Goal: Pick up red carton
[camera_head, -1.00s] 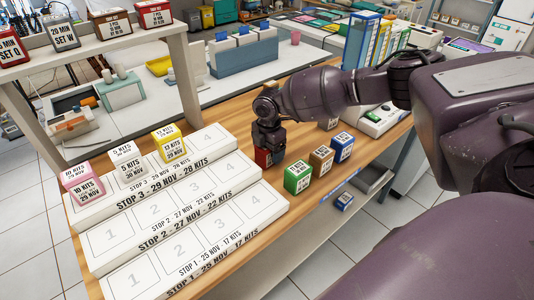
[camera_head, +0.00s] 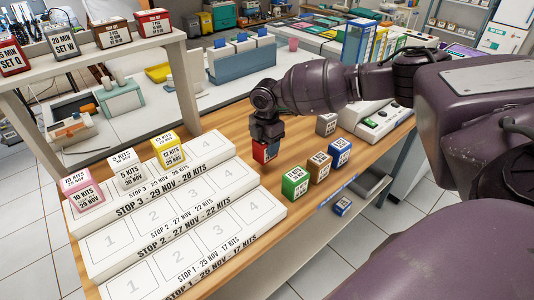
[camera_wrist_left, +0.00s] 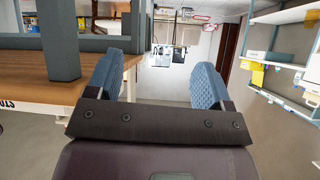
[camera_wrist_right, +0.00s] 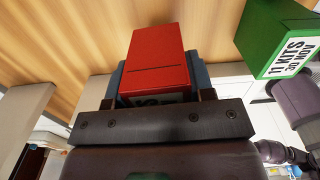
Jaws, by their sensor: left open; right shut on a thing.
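The red carton (camera_head: 262,153) is held in my right gripper (camera_head: 266,143) just above the wooden table, right of the top step of the white rack. In the right wrist view the red carton (camera_wrist_right: 158,62) sits between the two blue fingers, with part of its white label showing. My right gripper is shut on it. My left gripper (camera_wrist_left: 154,82) is open and empty in the left wrist view, away from the cartons. It is not in the head view.
A green carton (camera_head: 295,182), a brown carton (camera_head: 319,167), a blue carton (camera_head: 339,152) and a grey carton (camera_head: 326,123) stand on the table (camera_head: 240,118) nearby. The stepped rack (camera_head: 160,215) holds pink, white and yellow cartons at its upper left.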

